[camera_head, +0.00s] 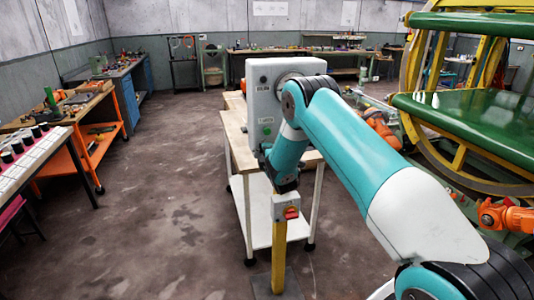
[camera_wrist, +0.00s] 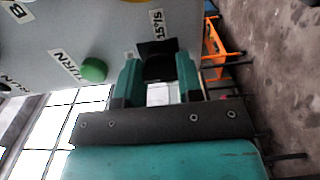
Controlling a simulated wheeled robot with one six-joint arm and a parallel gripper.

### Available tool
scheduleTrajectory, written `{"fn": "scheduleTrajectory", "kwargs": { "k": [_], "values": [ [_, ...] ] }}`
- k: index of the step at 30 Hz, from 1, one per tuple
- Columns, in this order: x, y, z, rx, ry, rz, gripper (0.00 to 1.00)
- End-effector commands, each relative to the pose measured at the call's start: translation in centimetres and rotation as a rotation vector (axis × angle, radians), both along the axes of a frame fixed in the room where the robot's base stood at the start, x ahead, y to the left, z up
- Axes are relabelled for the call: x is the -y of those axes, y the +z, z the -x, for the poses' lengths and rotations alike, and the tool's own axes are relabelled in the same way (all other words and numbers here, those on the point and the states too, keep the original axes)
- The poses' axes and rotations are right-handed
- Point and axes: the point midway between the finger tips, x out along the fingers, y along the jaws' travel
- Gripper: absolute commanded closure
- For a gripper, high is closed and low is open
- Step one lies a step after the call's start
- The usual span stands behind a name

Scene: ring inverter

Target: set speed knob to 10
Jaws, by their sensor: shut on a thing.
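The speed knob (camera_wrist: 157,62) is black and sits on the face of a grey control box (camera_wrist: 95,28), below a label reading 15°/s. My gripper (camera_wrist: 158,78) has its teal fingers on either side of the knob, shut on it. The knob's pointer and exact setting cannot be made out. In the head view the control box (camera_head: 258,98) stands on a white table, and my arm's wrist hides the knob and fingertips.
A green button (camera_wrist: 94,69) with a TURN label is beside the gripper. A yellow post (camera_head: 279,255) with a red switch (camera_head: 291,213) stands in front of the table (camera_head: 255,237). The big green and yellow ring machine (camera_head: 452,120) is at right.

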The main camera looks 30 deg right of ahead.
Motion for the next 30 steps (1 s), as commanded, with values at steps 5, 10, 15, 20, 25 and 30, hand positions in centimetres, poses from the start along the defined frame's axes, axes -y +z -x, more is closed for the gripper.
{"fn": "scheduleTrajectory", "kwargs": {
  "k": [5, 10, 15, 20, 25, 30],
  "values": [
    [-0.1, -0.1, 0.0, 0.0, 0.002, -0.002, 0.57],
    [0.0, 0.0, 0.0, 0.001, 0.001, -0.002, 0.4],
    [0.0, 0.0, 0.1, 0.001, 0.0, -0.002, 0.4],
    [-0.3, -0.4, 0.9, 0.0, -0.001, -0.002, 0.4],
    [-1.1, -0.8, 3.3, 0.0, 0.002, -0.001, 0.4],
    [-1.9, -1.0, 6.0, 0.0, 0.004, 0.0, 0.4]
  ]
}}
